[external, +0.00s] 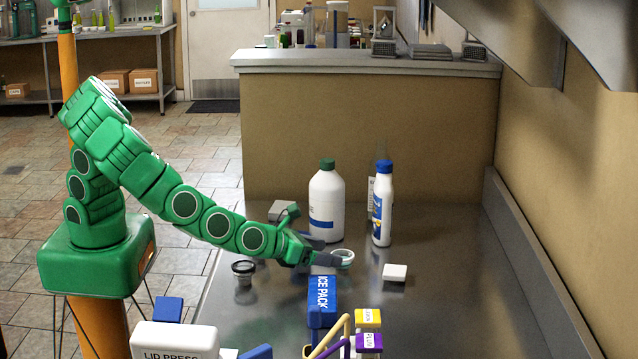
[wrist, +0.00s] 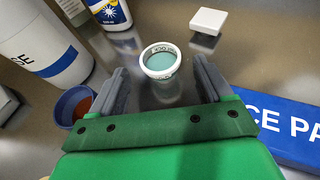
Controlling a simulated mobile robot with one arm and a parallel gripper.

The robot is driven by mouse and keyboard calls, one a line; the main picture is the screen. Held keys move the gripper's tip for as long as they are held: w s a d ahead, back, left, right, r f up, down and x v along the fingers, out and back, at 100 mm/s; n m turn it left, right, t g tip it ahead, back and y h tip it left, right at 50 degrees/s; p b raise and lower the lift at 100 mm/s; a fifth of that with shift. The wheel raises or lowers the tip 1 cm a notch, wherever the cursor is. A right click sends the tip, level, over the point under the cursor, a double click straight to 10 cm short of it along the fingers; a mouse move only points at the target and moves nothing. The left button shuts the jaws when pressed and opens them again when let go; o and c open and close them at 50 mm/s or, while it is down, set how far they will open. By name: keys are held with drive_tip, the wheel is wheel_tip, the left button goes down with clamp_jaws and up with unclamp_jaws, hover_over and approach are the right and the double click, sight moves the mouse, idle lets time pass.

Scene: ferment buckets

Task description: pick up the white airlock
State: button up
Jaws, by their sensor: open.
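A small round white cup-like piece with a pale teal inside and dark lettering on its rim, which looks like the white airlock (wrist: 160,62), stands on the steel counter. In the wrist view it lies ahead, between the lines of my two fingers. It also shows in the external view as the white airlock (external: 344,254) at my fingertips. My gripper (wrist: 160,78) is open, with one grey finger on each side and nothing held. In the external view my gripper (external: 325,260) is low over the counter; its fingers are partly hard to make out.
A blue ICE PACK (external: 322,295) lies close to my gripper's right in the wrist view. A white square block (external: 395,272), a large white bottle (external: 326,205), a blue-labelled bottle (external: 382,205) and a blue cup (wrist: 70,103) stand around. The counter's right side is clear.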

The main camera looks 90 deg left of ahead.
sight(350, 256)
drive_tip(key=shift+x, duration=3.9)
drive_tip(key=c, duration=1)
drive_tip(key=shift+c, duration=0.2)
